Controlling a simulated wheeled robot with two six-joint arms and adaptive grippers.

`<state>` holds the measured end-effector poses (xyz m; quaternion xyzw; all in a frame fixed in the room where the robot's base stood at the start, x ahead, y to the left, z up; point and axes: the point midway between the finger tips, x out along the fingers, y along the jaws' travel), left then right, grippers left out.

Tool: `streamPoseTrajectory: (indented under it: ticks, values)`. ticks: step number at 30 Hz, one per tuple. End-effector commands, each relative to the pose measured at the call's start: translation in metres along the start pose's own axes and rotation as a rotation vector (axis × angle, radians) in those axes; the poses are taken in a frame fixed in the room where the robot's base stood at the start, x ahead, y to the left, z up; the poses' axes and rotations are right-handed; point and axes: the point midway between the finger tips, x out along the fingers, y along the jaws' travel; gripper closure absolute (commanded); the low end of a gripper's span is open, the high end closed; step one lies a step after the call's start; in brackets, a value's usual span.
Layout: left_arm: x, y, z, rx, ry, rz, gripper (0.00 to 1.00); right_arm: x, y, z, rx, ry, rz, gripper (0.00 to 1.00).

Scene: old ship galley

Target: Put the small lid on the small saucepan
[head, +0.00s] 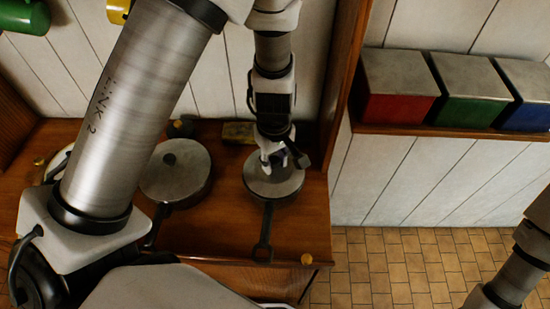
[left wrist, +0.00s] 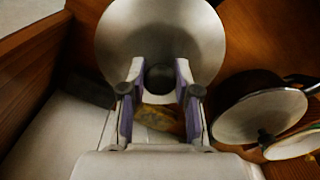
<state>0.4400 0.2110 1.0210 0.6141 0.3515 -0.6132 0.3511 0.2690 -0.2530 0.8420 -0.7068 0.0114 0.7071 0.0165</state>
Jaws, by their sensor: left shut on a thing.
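The small lid (head: 287,184) is a round grey disc with a dark knob, and it also shows in the left wrist view (left wrist: 160,30). My left gripper (head: 279,159) points down over it. In the left wrist view, its two fingers (left wrist: 160,98) are shut on the dark knob. The small saucepan is beneath the lid; its dark handle (head: 264,232) reaches toward the front of the counter. The lid covers the saucepan's opening in the head view. I cannot tell whether it rests on the rim or hangs just above. My right gripper is out of view.
A larger lidded saucepan (head: 185,178) stands to the left on the wooden counter (head: 222,228). A third round item (left wrist: 297,143) is partly hidden beyond it. A small yellowish block (head: 238,132) lies at the back. A wooden partition (head: 343,75) stands close on the right.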

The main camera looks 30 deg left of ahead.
Motion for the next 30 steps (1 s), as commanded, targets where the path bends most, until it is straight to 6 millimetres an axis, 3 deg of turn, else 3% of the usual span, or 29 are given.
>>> streamPoseTrajectory:
  ticks: [30]
  values:
    - [0.0078, -0.0002, -0.0002, 0.000, 0.000, 0.000, 1.00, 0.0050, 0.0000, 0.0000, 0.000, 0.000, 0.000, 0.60]
